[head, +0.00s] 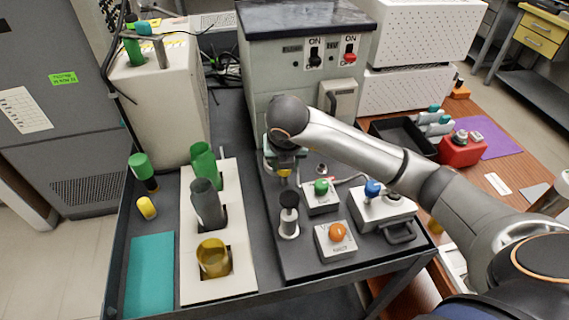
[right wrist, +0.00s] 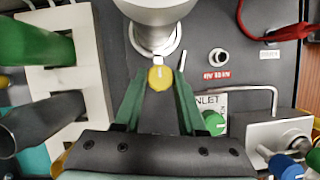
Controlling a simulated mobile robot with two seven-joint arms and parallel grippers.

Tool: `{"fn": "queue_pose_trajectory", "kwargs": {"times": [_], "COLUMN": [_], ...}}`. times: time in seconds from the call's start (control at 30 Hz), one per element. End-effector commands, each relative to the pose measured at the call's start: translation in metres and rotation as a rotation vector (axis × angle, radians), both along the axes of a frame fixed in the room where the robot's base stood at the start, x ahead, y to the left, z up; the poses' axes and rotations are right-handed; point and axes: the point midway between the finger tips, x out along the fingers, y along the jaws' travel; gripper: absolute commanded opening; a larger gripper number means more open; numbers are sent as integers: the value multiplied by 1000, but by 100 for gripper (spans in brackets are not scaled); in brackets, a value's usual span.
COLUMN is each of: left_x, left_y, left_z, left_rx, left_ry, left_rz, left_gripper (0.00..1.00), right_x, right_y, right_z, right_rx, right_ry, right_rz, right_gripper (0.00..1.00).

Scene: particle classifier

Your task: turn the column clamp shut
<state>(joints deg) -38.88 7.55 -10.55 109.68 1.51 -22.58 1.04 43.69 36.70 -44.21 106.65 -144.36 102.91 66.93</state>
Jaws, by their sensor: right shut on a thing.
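The column clamp shows as a yellow round knob (right wrist: 160,77) with a white mark, below a metal column fitting (right wrist: 155,35) in the right wrist view. My right gripper (right wrist: 158,84) has its two green fingers on either side of the knob and is shut on it. In the head view my right arm reaches in from the right, and its gripper (head: 285,168) is at the front of the grey machine. The yellow knob (head: 284,174) is only partly seen there. My left gripper is in neither view.
A control panel with green (head: 321,186), blue (head: 373,187) and orange (head: 337,230) knobs lies right of and in front of the gripper. A white rack (head: 190,272) with green, grey and yellow vessels stands to the left. The grey machine (head: 268,95) stands behind.

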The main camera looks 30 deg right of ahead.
Motion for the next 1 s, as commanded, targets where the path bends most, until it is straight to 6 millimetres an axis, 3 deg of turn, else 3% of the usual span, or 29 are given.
{"fn": "queue_pose_trajectory", "kwargs": {"times": [0.23,0.27,0.37,0.73,1.0], "left_x": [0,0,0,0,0], "left_y": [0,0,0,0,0], "left_z": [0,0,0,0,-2], "left_rx": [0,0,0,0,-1], "left_ry": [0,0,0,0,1], "left_rz": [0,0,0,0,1], "left_gripper": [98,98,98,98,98], "right_x": [1,1,1,-2,-19], "right_y": [-1,-1,-1,1,10], "right_z": [2,2,1,8,58], "right_rx": [1,1,1,1,1], "right_ry": [-5,-5,-4,-5,-9], "right_rz": [-4,-4,-3,0,1], "right_gripper": [0,40,52,52,52]}}
